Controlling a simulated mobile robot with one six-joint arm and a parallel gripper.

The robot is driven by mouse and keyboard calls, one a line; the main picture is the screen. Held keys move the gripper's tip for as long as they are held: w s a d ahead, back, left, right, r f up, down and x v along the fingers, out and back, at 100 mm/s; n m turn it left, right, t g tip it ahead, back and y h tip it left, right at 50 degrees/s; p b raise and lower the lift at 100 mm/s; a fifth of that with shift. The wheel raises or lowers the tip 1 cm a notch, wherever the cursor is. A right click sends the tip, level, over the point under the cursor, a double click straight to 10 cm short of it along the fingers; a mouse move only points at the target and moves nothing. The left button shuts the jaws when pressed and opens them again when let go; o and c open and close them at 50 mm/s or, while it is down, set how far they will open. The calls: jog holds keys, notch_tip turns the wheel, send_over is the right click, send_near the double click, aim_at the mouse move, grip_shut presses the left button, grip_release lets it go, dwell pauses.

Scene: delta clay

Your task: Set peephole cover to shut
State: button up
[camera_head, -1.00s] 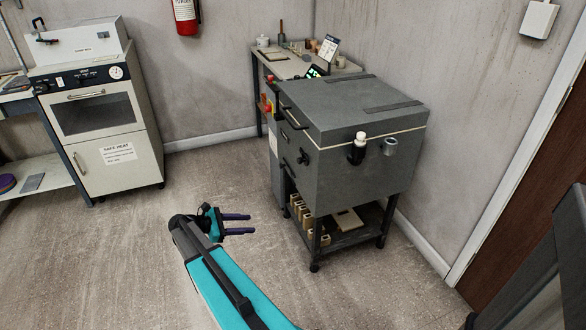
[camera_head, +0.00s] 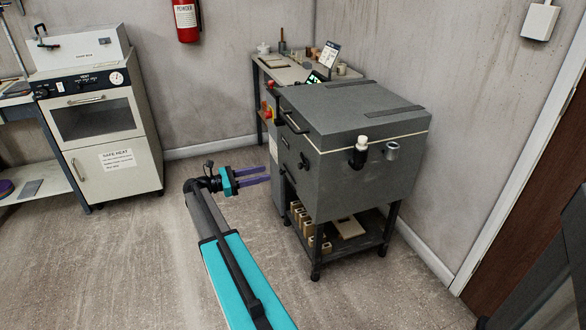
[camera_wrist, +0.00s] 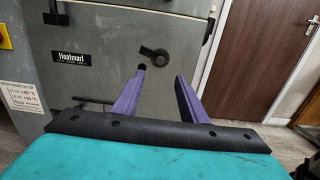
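The peephole cover (camera_wrist: 154,55) is a small black piece on the grey front of the kiln (camera_head: 340,165). In the wrist view it lies up and to the right of a small dark round spot, which looks like the peephole (camera_wrist: 141,67). In the head view the cover (camera_head: 303,161) is small and dark on the kiln's left-facing side. My gripper (camera_head: 270,173) points at this front from the left. In the wrist view its two purple fingers (camera_wrist: 160,75) are apart with nothing between them. The left fingertip appears just below the dark spot; I cannot tell whether it touches.
A black bar handle (camera_head: 294,122) runs along the kiln's upper front edge, above the cover. A "Heatmart" plate (camera_wrist: 71,57) is left of the cover. A lower shelf (camera_head: 347,240) holds several pale blocks. The floor (camera_head: 120,270) to the left is clear.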

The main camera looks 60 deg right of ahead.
jog(key=x, duration=1.3)
jog(key=shift+s+d+b, duration=0.2)
jog(key=shift+s+b, duration=0.05)
jog(key=shift+b, duration=0.15)
grip_shut()
